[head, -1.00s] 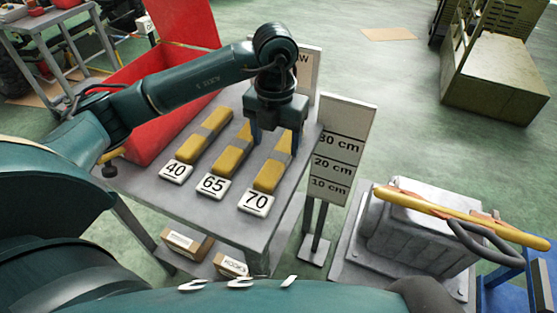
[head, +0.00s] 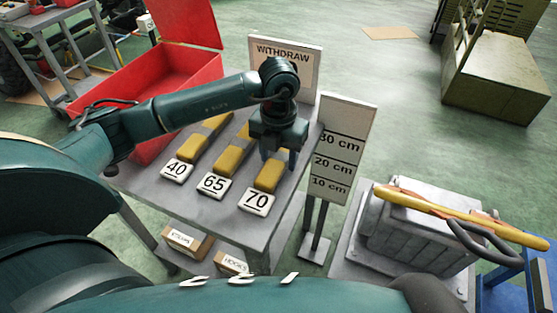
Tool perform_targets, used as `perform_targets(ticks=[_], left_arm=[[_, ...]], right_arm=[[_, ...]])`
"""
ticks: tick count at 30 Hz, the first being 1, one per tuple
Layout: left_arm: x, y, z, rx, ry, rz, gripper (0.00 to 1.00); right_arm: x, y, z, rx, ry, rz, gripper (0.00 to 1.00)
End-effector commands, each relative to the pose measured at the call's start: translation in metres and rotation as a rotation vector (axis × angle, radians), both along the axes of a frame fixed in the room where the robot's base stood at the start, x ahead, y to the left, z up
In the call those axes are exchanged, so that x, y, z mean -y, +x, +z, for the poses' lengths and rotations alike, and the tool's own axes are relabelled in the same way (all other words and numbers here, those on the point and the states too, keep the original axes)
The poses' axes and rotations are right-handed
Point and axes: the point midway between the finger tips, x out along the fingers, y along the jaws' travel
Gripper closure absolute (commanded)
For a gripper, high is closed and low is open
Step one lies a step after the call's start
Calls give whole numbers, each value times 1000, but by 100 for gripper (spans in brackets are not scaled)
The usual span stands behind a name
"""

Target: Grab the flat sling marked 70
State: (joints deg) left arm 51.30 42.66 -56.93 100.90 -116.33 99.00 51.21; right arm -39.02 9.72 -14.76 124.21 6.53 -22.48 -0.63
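The flat sling marked 70 (head: 269,177) is a folded yellow bundle on the grey table (head: 237,217), the rightmost of three, behind its white 70 plate (head: 256,202). My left gripper (head: 278,162) points down over this sling, one finger at each side. Its hand hides the sling's far part. The fingers stand apart, but whether they press on the sling does not show. The slings marked 65 (head: 229,159) and 40 (head: 194,147) lie to its left, each with grey in its middle. My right gripper is not in view.
A red open box (head: 185,75) stands left behind the slings. A WITHDRAW sign (head: 300,62) rises at the table's far edge. A height board (head: 343,150) stands right of the table, close to my gripper. A grey casting (head: 410,230) with a yellow sling is further right.

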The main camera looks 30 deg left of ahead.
Motion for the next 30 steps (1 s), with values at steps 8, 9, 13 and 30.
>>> perform_targets(ticks=[8, 9, 13, 30], left_arm=[[0, 0, 0, 0, 0, 0, 73], [0, 0, 0, 0, 0, 0, 76], [0, 0, 0, 0, 0, 0, 87], [0, 2, 39, 9, -1, 0, 94]], right_arm=[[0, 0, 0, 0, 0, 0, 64], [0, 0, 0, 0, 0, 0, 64], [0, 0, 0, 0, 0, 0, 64], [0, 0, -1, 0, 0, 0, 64]])
